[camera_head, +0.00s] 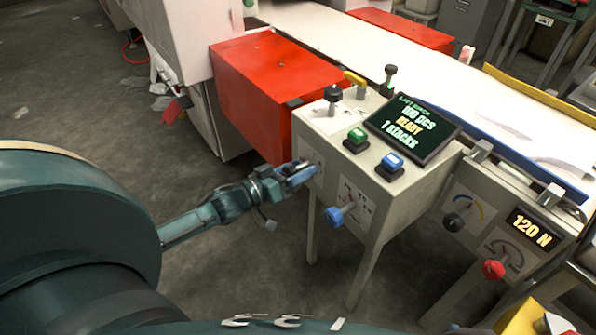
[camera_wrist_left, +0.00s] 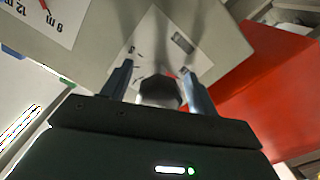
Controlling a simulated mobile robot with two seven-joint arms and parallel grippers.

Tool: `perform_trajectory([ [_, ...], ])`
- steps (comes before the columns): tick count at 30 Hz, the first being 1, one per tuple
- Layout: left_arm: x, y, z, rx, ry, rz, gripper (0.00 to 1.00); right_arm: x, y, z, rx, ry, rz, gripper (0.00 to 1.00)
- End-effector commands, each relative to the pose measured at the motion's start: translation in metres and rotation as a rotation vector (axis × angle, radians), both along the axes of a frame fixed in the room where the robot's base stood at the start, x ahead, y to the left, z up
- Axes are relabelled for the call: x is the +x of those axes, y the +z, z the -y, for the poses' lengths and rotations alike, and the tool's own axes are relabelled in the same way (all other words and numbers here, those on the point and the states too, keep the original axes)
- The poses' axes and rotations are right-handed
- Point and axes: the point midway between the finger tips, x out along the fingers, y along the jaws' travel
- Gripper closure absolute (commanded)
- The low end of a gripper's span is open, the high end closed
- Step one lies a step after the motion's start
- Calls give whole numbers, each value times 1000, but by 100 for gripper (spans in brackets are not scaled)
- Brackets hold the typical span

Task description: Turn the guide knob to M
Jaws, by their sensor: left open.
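A control box (camera_head: 365,175) stands in the middle of the head view. My left gripper (camera_head: 303,174) is at the left part of its front face, in front of a white label plate (camera_head: 309,157). In the left wrist view, a dark grey knob (camera_wrist_left: 160,91) sits between the spread fingers of my left gripper (camera_wrist_left: 157,70), in front of a white plate (camera_wrist_left: 150,40) with dark marks. The fingers appear on either side of the knob, open; I cannot tell whether they touch it. The letters on the plate and the knob's setting are not readable. My right gripper is not in view.
A blue knob (camera_head: 337,216) with a dial is right of my gripper on the same face. A red cover (camera_head: 270,85) is close behind it. The box top carries a black knob (camera_head: 333,94), green and blue buttons, and a READY screen (camera_head: 413,127). Open floor lies left.

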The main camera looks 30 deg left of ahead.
Motion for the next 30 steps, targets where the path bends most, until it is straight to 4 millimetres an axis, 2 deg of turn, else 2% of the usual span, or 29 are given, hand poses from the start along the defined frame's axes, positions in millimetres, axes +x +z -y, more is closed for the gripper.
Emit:
perform_trajectory([
  [9,2,0,1,0,0,-1,41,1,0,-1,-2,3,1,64],
  [25,2,0,1,1,0,0,84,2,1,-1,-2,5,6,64],
  [30,2,0,1,7,0,2,85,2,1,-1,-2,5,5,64],
])
